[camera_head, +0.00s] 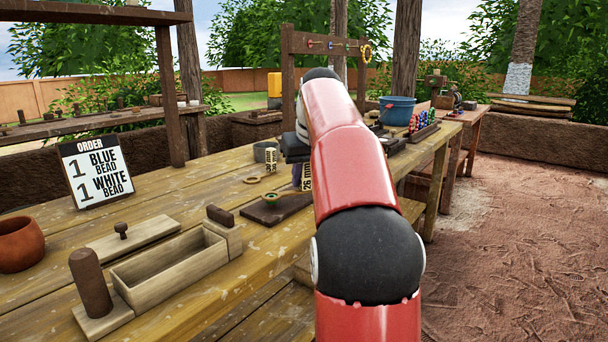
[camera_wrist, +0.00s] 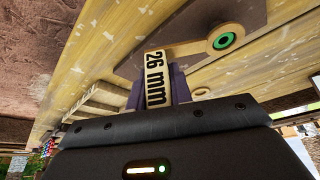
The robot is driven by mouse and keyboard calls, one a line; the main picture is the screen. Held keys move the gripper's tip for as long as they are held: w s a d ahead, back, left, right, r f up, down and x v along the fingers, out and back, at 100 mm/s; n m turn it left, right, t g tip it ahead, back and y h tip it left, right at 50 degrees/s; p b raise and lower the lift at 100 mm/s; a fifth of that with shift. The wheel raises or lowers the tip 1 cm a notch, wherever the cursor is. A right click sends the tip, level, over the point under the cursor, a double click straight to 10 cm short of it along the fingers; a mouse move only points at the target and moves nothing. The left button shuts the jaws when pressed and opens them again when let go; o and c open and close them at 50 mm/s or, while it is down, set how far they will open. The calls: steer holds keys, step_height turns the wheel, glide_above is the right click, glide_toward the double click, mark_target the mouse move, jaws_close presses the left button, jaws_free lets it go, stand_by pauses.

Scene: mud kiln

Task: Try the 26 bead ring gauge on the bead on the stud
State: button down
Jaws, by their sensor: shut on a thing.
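My gripper (camera_wrist: 153,98) is shut on the 26 mm bead ring gauge (camera_wrist: 156,78) by its upright label tag. In the head view that tag (camera_head: 307,177) shows beside my arm. The gauge's pale wooden ring end lies at the green bead (camera_wrist: 224,41) and appears around it in the wrist view. In the head view the green bead (camera_head: 270,198) is over the dark board (camera_head: 288,209) on the bench. The stud is hidden under the bead. I cannot tell how far down the ring sits.
Another ring gauge (camera_head: 254,180) lies on the bench behind the board, with an upright tag (camera_head: 271,159). A grey cup (camera_head: 263,151) stands behind it. A wooden trough (camera_head: 170,267), an order sign (camera_head: 96,172) and a clay pot (camera_head: 20,245) stand to the left. A blue bucket (camera_head: 397,110) is farther back.

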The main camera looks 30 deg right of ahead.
stand_by(0.6)
steer(key=shift+r+p, duration=2.25)
steer(key=shift+p, duration=0.1)
